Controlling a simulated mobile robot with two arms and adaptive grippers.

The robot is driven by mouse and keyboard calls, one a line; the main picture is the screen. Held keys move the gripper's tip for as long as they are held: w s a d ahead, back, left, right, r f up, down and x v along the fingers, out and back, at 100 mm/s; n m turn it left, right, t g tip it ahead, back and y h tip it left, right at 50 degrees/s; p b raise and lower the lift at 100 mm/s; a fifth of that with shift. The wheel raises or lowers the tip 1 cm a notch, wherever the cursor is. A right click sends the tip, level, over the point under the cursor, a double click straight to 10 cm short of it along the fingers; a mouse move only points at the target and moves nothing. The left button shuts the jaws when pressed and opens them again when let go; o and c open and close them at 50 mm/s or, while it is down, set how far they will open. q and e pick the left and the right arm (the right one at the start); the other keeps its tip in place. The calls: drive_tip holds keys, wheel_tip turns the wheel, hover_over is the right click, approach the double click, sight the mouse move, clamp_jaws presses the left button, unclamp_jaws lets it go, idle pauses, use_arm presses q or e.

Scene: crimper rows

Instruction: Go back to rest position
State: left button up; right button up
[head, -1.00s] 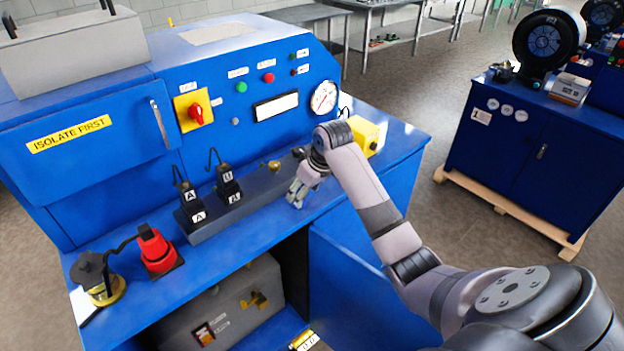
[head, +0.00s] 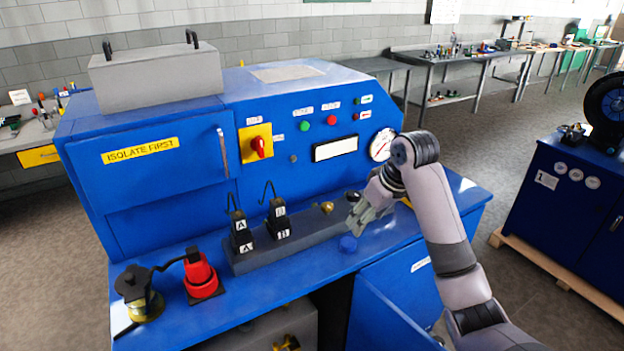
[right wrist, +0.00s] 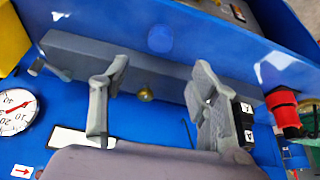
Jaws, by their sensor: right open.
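My right gripper (head: 366,218) hangs above the right part of the blue machine's worktop, near the grey bar (head: 310,233). Its two fingers are apart with nothing between them; they also show in the right wrist view (right wrist: 158,100). Behind the gap lie the bar and a small brass knob (right wrist: 146,94). A round blue piece (head: 348,243) is on the worktop just below the gripper. My left gripper does not show.
Black blocks marked A (head: 242,236) and B (head: 278,222) stand on the bar, with hooked wires. A red device (head: 201,277) and a black-and-brass piece (head: 138,292) stand at front left. A lower cabinet door (head: 390,318) is open. A pressure gauge (head: 382,145) is behind my arm.

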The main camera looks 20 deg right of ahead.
drive_tip(key=s+a+f, duration=0.4)
drive_tip(key=s+f, duration=0.1)
drive_tip(key=f, duration=0.3)
drive_tip(key=s+a+f, duration=0.5)
drive_tip(key=f, duration=0.2)
drive_tip(key=s+a+f, duration=0.3)
drive_tip(key=s+a, duration=0.2)
drive_tip(key=s, duration=0.5)
drive_tip(key=s+a+f, duration=0.2)
drive_tip(key=s+a, duration=0.2)
drive_tip(key=s, duration=0.5)
wheel_tip(320, 180, down, 31)
drive_tip(key=s+g+b, duration=0.1)
drive_tip(key=g+b, duration=0.1)
drive_tip(key=b, duration=0.4)
drive_tip(key=s+d+f+b, duration=0.1)
drive_tip(key=s+f+b, duration=0.1)
drive_tip(key=s+f, duration=0.6)
drive_tip(key=s+d+f+g+b, duration=0.1)
drive_tip(key=s+d+f+b, duration=0.1)
drive_tip(key=s+f, duration=0.7)
wheel_tip(320, 180, down, 5)
drive_tip(key=shift+s+n+h, duration=0.15)
drive_tip(key=shift+n+h, duration=0.15)
